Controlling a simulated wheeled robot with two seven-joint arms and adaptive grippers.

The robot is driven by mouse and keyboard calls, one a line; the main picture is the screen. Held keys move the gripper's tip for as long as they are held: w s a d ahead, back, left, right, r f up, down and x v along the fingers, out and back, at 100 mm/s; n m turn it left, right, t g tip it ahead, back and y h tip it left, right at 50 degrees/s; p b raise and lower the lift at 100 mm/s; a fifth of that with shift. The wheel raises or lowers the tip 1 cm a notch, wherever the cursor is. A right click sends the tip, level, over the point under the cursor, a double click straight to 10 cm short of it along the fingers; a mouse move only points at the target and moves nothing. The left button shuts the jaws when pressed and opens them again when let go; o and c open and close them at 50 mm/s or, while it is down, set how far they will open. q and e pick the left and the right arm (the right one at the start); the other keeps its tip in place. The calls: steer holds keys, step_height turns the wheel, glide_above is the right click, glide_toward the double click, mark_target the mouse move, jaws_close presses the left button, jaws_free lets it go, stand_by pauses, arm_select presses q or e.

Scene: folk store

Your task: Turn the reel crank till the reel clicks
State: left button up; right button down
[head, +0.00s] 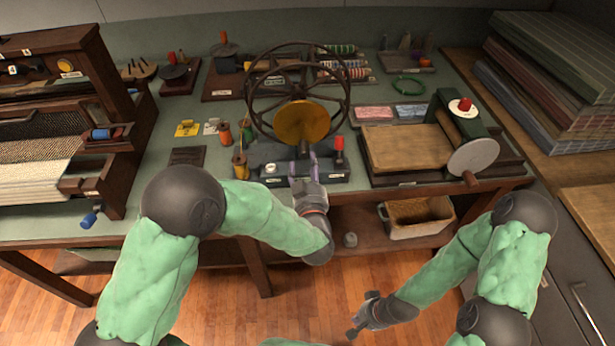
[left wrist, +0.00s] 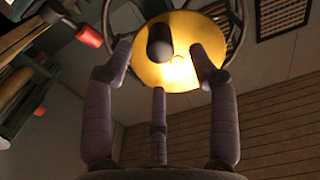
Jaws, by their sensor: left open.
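The reel (head: 347,88) is a large dark spoked wheel standing on a dark base at the bench's front middle. A round brass disc (head: 300,122) faces me at its hub. A dark cylindrical crank handle (left wrist: 160,42) sticks out from the disc towards me. My left gripper (head: 303,160) is just below and in front of the disc. In the left wrist view its fingers (left wrist: 160,62) are spread, with the handle between the two outer tips and no clear contact. My right gripper (head: 360,316) hangs low over the floor, empty, its fingers apart.
A red-topped lever (head: 338,150) stands close right of my left gripper. Orange and yellow spools (head: 225,134) stand to the left. A drum machine (head: 405,148) with a grey disc is at right, a loom (head: 65,130) at far left. A basket (head: 415,218) sits on the lower shelf.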

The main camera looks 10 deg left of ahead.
mark_target(305, 157)
arm_select(q)
steer(key=shift+b+x, duration=0.45)
steer(key=shift+x, duration=2.65)
steer(key=shift+w, duration=0.1)
steer(key=c, duration=0.9)
steer(key=shift+c, duration=0.2)
